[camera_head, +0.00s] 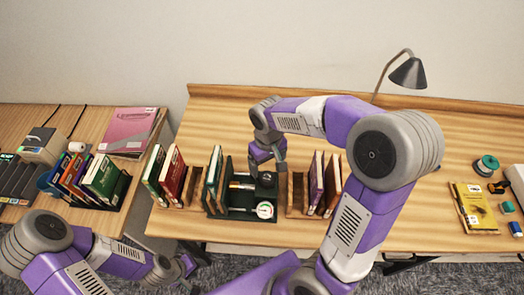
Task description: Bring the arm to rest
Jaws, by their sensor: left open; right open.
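My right arm reaches over the table (440,137) and bends down at the middle. Its gripper (268,168) is open above the back of a dark green holder (232,211). Parts of the holder behind the gripper are hidden. My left gripper (186,268) is open and low at the front left, in front of the table edge and apart from any object.
Book racks with green, red and purple books (316,180) flank the holder, close to my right gripper. A round gauge (265,210) sits in the holder. A lamp (408,73) stands behind my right arm.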

